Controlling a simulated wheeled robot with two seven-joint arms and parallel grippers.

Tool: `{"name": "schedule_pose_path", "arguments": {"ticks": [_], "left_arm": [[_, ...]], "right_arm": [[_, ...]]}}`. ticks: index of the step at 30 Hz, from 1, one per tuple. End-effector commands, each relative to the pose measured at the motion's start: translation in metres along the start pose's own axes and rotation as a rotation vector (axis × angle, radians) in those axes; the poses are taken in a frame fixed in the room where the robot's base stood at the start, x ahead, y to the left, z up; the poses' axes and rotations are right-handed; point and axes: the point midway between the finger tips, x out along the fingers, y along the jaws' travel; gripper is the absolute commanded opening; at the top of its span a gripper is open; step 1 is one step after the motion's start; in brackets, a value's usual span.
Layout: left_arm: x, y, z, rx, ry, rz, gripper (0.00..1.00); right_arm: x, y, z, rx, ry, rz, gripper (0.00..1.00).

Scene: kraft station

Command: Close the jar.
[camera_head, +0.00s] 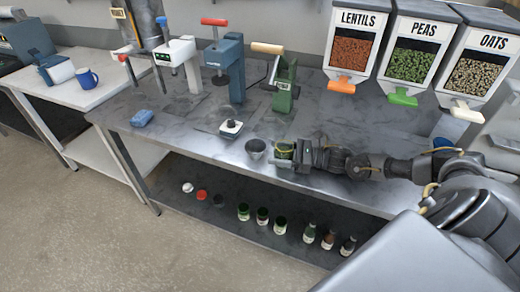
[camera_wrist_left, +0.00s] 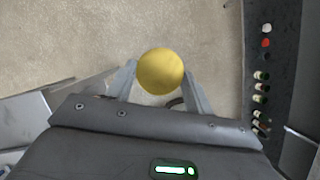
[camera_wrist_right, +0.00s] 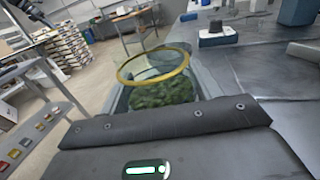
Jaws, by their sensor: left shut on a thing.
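A glass jar with green contents (camera_wrist_right: 160,93) and a gold rim at its open mouth shows in the right wrist view. My right gripper (camera_wrist_right: 158,92) is shut around it. In the head view the jar (camera_head: 284,150) is at the front of the worktop, at the tip of my right gripper (camera_head: 290,152). A round yellow lid (camera_wrist_left: 160,71) is between the fingers of my left gripper (camera_wrist_left: 160,80), which is shut on it. The floor shows behind the lid, and the lid is apart from the jar. My left gripper is outside the head view.
A grey cup (camera_head: 255,148) stands left of the jar. A white-and-black device (camera_head: 231,127) and a blue cloth-like item (camera_head: 142,118) are on the worktop. Presses line the back, with labelled dispensers (camera_head: 352,50) at right. The lower shelf (camera_head: 180,208) bears lids, jars and bottles.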

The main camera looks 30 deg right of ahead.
Motion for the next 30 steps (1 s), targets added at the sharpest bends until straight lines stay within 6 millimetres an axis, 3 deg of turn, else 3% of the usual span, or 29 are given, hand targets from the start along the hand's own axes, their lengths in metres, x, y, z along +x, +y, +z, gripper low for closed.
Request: {"name": "schedule_pose_path", "arguments": {"ticks": [1,8,20,25,30], "left_arm": [[0.0,0.0,0.0,0.0,0.0,0.0,0.31],[0.0,0.0,0.0,0.0,0.0,0.0,0.31],[0.002,0.0,0.0,0.0,0.0,0.0,0.31],[0.006,0.0,-0.002,0.001,0.0,0.0,0.31],[0.016,-0.001,-0.006,0.001,0.0,0.0,0.31]], "right_arm": [[0.0,0.0,0.0,0.0,0.0,0.0,0.57],[0.0,0.0,0.0,0.0,0.0,0.0,0.27],[-0.001,-0.001,0.007,-0.003,-0.001,-0.001,0.26],[-0.001,0.0,0.03,-0.005,-0.002,0.001,0.26],[-0.023,0.02,0.061,-0.003,0.005,0.002,0.26]]}}
